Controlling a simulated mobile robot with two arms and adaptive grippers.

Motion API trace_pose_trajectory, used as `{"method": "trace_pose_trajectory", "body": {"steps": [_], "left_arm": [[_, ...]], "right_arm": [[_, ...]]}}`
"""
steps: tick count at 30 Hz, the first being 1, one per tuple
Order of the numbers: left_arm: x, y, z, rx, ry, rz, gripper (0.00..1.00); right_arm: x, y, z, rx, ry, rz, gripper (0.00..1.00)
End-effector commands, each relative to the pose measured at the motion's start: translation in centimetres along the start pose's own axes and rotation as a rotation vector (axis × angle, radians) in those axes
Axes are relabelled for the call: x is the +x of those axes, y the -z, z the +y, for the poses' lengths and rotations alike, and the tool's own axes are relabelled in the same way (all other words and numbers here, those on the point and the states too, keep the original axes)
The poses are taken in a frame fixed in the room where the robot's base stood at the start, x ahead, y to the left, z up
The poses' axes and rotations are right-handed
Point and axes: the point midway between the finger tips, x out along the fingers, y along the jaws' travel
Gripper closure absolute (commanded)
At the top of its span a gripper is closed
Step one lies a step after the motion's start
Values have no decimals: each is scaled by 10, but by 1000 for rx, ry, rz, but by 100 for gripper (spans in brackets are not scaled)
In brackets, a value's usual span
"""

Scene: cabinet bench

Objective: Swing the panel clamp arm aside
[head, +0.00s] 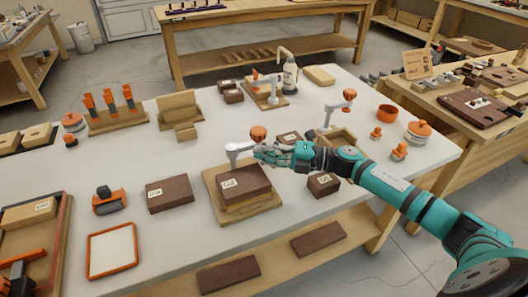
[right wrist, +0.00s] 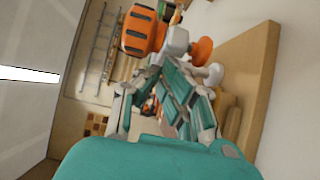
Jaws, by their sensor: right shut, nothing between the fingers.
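The panel clamp has a white arm (head: 238,149) with an orange knob (head: 258,133), standing at the back of a wooden base (head: 213,181). A dark brown labelled panel (head: 243,184) lies on that base. My right gripper (head: 268,153) is shut and empty, just right of the white arm and below the knob in the picture; whether it touches the clamp I cannot tell. In the right wrist view the shut fingers (right wrist: 172,92) point toward an orange knob (right wrist: 138,30) and white clamp parts (right wrist: 175,40). My left gripper is not in view.
A second white clamp (head: 328,112) with an orange knob stands to the right. A small brown block (head: 323,184) lies near my right forearm. Another brown block (head: 169,193) and an orange-rimmed tray (head: 112,249) lie to the left. White tabletop is clear at the front right.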

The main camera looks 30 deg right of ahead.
Motion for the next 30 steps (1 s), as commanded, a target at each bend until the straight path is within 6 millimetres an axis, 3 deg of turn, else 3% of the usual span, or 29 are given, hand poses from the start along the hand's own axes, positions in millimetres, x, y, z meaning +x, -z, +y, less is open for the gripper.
{"method": "trace_pose_trajectory", "body": {"steps": [20,23,30], "left_arm": [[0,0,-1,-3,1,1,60],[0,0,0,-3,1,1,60],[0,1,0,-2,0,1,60]], "right_arm": [[-3,-5,2,-4,-1,-14,100],[-13,-5,1,-3,1,-15,100],[-62,-1,-1,0,6,-8,100]]}}
